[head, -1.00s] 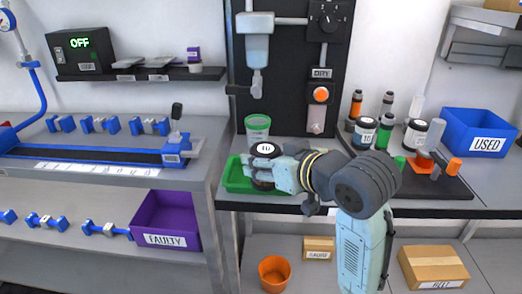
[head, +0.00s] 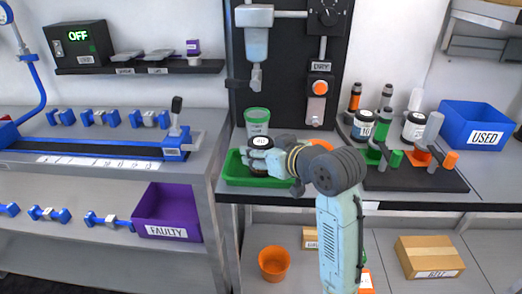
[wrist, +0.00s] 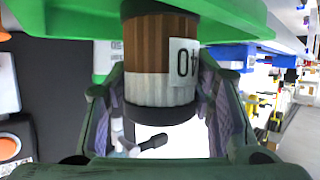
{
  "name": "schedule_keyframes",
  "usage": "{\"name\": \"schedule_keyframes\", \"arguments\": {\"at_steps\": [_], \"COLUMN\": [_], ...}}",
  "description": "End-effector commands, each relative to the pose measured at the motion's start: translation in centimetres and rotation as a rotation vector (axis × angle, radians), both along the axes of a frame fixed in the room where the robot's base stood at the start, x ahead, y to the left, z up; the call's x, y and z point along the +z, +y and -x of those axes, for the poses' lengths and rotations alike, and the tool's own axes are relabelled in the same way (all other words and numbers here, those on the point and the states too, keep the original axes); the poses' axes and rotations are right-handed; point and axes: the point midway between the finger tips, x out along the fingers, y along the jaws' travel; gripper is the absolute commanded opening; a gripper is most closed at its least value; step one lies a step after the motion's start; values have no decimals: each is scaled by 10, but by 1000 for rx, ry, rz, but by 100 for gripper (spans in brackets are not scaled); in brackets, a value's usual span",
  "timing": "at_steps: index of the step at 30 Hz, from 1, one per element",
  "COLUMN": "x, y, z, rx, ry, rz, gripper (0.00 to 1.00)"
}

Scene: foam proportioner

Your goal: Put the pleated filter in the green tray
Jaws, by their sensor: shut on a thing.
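The pleated filter (head: 262,142) is a short cylinder with black ends and a white top disc. In the wrist view it shows brown and white pleats (wrist: 150,45) and a label reading 40. The green tray (head: 231,173) lies at the left end of the bench, and its green edge fills the top of the wrist view (wrist: 235,22). My gripper (head: 262,158) is shut on the filter, one finger on each side, over the tray. The fingers partly hide the filter in the head view. I cannot tell whether its lower end touches the tray floor.
A purple FAULTY bin (head: 166,212) is lower left.

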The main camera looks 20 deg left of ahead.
Motion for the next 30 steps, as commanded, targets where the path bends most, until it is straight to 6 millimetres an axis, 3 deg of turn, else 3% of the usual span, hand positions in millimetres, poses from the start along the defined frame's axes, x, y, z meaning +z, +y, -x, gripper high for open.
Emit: {"name": "schedule_keyframes", "arguments": {"at_steps": [4, 5, 13, 24, 30], "x": [-5, -4, -3, 3, 12], "y": [0, 0, 0, 0, -25], "z": [0, 0, 0, 0, 16], "rx": [0, 0, 0, 0, -4], "ry": [-1, 0, 0, -1, -5], "rz": [-1, 0, 0, 1, 0], "gripper": [19, 51, 69, 69, 69]}}
